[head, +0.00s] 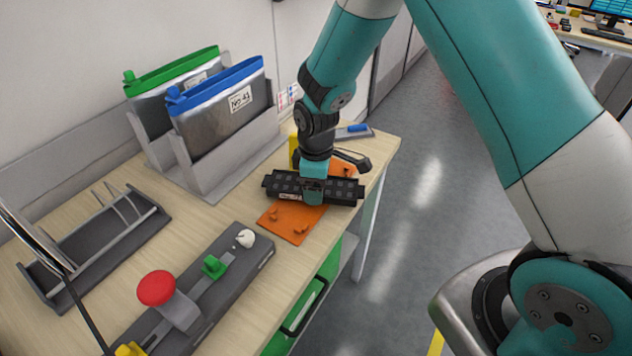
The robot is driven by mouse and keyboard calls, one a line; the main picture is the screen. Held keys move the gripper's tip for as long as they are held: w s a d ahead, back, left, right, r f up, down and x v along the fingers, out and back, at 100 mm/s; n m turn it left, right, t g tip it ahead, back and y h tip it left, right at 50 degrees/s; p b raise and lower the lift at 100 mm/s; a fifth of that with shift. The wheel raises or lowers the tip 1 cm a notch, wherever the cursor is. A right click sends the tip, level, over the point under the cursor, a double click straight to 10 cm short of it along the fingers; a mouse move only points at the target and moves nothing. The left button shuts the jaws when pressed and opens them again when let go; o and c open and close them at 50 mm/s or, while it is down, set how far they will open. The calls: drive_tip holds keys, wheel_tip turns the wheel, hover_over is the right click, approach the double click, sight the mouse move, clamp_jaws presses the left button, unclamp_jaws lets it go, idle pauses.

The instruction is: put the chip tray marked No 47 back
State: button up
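A long black chip tray (342,188) with rows of small pockets is at the right part of the bench. A white label sits on its near side, but its number is too small to read. My gripper (313,190) points down with its teal fingers around the middle of the tray and looks shut on it. The tray lies across an orange plate (287,222) with small raised pegs. I cannot tell whether the tray touches the plate or hangs just above it.
A grey holder (238,160) has two pouches, green-topped (160,88) and blue-topped marked No 41 (210,115). A dark rack (95,250) with wire dividers stands left. A green bin (300,310) sits below the bench.

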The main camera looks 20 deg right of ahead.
drive_tip(key=shift+f+b, duration=0.3)
drive_tip(key=shift+f, duration=0.2)
drive_tip(key=o, duration=1.1)
drive_tip(key=shift+r, duration=0.15)
wheel_tip(320, 180, up, 17)
drive_tip(key=b, duration=0.1)
drive_tip(key=s+a+r+m+y, duration=0.2)
drive_tip(key=s+r, duration=0.1)
drive_tip(key=s, duration=0.8)
drive_tip(key=s+a+r+m+y, duration=0.2)
drive_tip(key=s+a+r, duration=0.1)
drive_tip(key=s, duration=0.8)
drive_tip(key=shift+s+r, duration=0.3)
drive_tip(key=shift+r, duration=0.1)
